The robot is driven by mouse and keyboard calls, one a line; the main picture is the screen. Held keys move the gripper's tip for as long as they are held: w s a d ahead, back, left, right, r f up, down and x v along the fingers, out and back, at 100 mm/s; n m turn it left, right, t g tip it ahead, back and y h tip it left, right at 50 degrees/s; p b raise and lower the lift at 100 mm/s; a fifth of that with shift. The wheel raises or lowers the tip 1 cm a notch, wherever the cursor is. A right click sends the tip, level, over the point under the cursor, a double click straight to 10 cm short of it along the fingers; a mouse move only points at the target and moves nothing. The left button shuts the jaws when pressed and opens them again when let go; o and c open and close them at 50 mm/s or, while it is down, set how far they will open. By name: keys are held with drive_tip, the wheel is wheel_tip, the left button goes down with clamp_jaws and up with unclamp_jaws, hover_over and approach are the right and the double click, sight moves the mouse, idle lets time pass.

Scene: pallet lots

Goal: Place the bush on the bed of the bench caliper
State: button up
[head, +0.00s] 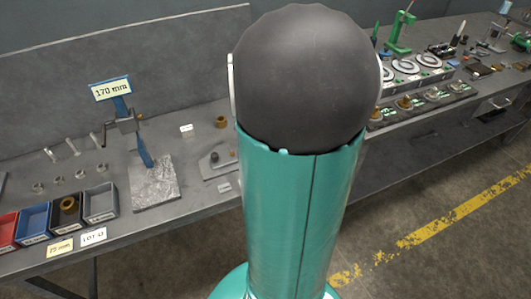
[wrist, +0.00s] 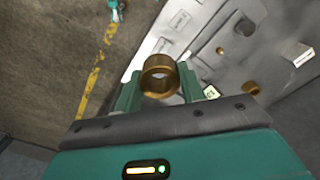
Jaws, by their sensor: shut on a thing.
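A bronze bush (wrist: 159,84) sits between the green fingers of my gripper (wrist: 160,80) in the wrist view. The gripper is shut on it, and its round hole faces the camera. In the head view my own arm hides the gripper and this bush. A low grey device with a flat plate and dark knob (head: 215,158), apparently the bench caliper, lies on the bench left of my arm, partly hidden by it. A second bronze bush (head: 221,122) stands on the bench behind it. A similar bush also shows in the wrist view (wrist: 244,27).
A blue stand (head: 145,150) with a "170 mm" sign rises from a speckled plate (head: 155,185). Bins (head: 101,202) line the front left edge, one holding a brown ring. Several small metal parts lie behind. Gauges (head: 405,70) crowd the right bench.

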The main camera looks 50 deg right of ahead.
drive_tip(key=shift+s+a+f, duration=0.15)
drive_tip(key=shift+a, duration=0.1)
drive_tip(key=shift+s+d+f+m, duration=0.2)
drive_tip(key=shift+d+m, duration=0.1)
drive_tip(key=w+d+f, duration=0.2)
drive_tip(key=d, duration=0.1)
drive_tip(key=w+d+f, duration=0.5)
drive_tip(key=d+f, duration=0.1)
drive_tip(key=d, duration=0.1)
drive_tip(key=shift+w+f, duration=0.2)
drive_tip(key=shift+w, duration=0.05)
drive_tip(key=shift+w+d+f, duration=0.1)
drive_tip(key=shift+d+f, duration=0.15)
drive_tip(key=shift+f, duration=0.1)
drive_tip(key=shift+w+d+f, duration=0.15)
drive_tip(key=shift+f, duration=1.6)
drive_tip(key=shift+f, duration=0.1)
